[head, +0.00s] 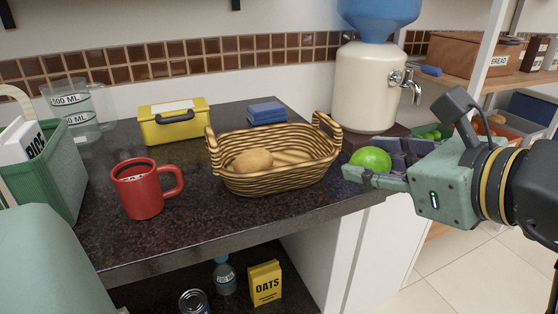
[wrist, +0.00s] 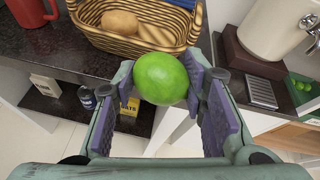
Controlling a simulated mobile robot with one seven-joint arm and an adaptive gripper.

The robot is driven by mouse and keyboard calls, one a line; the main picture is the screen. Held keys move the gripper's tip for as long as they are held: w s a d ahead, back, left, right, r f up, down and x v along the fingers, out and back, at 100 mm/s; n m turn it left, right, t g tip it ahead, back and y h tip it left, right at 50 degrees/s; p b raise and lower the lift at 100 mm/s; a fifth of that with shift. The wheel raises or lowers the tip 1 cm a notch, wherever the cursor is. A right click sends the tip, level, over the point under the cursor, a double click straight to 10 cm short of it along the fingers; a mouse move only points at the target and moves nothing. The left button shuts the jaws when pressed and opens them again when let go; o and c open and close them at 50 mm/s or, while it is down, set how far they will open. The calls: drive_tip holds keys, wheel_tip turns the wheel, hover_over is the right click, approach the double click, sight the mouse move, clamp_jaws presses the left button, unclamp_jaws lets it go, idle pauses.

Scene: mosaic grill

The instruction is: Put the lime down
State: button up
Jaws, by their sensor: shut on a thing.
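The green lime (head: 370,159) is held in my gripper (head: 375,165), to the right of the wicker basket and near the counter's front edge. The lime also shows in the wrist view (wrist: 161,79), between the two purple-padded fingers (wrist: 170,95). The fingers are shut on it. In the wrist view the lime overlaps the basket's near edge, and the lower shelf and floor show beyond the fingers. The part of the lime behind the near finger is hidden in the head view.
The wicker basket (head: 285,178) holds a potato (head: 252,161). A red mug (head: 139,190), a yellow box (head: 174,121) and blue cloths (head: 266,113) stand around it. A water dispenser (head: 374,88) stands behind my gripper. The dark counter (head: 215,218) is bare in front of the basket.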

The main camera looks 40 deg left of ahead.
drive_tip(key=w+a, duration=0.1)
drive_tip(key=a, duration=0.3)
drive_tip(key=w+a+f+p, duration=0.1)
drive_tip(key=w+a, duration=0.1)
drive_tip(key=a, duration=0.3)
drive_tip(key=w+a+p, duration=0.1)
drive_tip(key=a, duration=0.4)
drive_tip(key=shift+w+a+f, duration=0.1)
drive_tip(key=shift+w+f, duration=0.1)
drive_tip(key=shift+w, duration=0.05)
drive_tip(key=shift+a+f, duration=0.15)
drive_tip(key=shift+f+p, duration=0.4)
drive_tip(key=shift+f, duration=1.2)
drive_tip(key=shift+f, duration=0.15)
drive_tip(key=shift+f+b, duration=0.35)
drive_tip(key=shift+b, duration=0.2)
drive_tip(key=shift+f, duration=0.2)
drive_tip(key=o, duration=0.9)
drive_tip(key=shift+c, duration=0.2)
